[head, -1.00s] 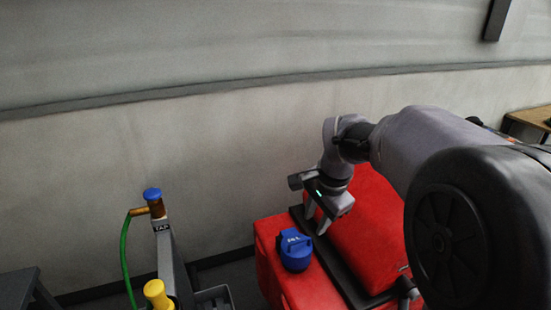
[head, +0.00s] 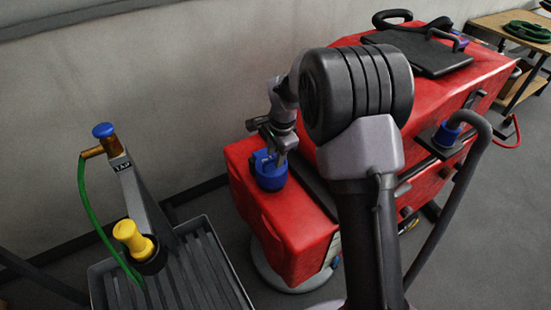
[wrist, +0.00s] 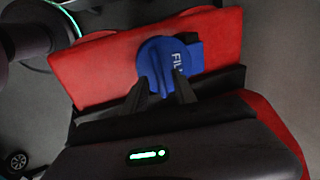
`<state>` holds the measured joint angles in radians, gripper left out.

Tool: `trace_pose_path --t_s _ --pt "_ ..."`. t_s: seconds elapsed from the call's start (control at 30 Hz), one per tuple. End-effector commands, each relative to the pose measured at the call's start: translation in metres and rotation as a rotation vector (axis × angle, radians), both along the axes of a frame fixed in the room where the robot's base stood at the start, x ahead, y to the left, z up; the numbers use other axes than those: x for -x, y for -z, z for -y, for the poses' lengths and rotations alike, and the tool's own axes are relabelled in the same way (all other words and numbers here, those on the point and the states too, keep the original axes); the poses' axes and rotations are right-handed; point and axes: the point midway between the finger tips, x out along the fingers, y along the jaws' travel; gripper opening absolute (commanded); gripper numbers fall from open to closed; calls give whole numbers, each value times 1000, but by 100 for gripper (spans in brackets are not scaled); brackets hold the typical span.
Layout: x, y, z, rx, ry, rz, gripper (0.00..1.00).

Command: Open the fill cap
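The blue fill cap (head: 270,174) sits on the near left end of the red machine (head: 290,220). The fingers look open. I cannot tell whether they touch the cap.
A blue-topped tap (head: 104,131) with a green hose (head: 88,205) stands left, beside a yellow fitting (head: 133,238) and a grey ribbed tray (head: 205,270). A wooden table (head: 500,30) is at the back right.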

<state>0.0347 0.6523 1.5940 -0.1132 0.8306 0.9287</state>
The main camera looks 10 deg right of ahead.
Motion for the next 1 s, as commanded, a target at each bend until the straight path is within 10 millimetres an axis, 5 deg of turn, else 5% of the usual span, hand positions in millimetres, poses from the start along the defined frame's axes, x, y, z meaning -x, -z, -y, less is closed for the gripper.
trace_pose_path --t_s 0.3,0.47,1.0 --pt "-1 2 0 0 0 0 31" --pt "-1 2 0 0 -1 1 0" --pt "-1 2 0 1 -1 1 0"
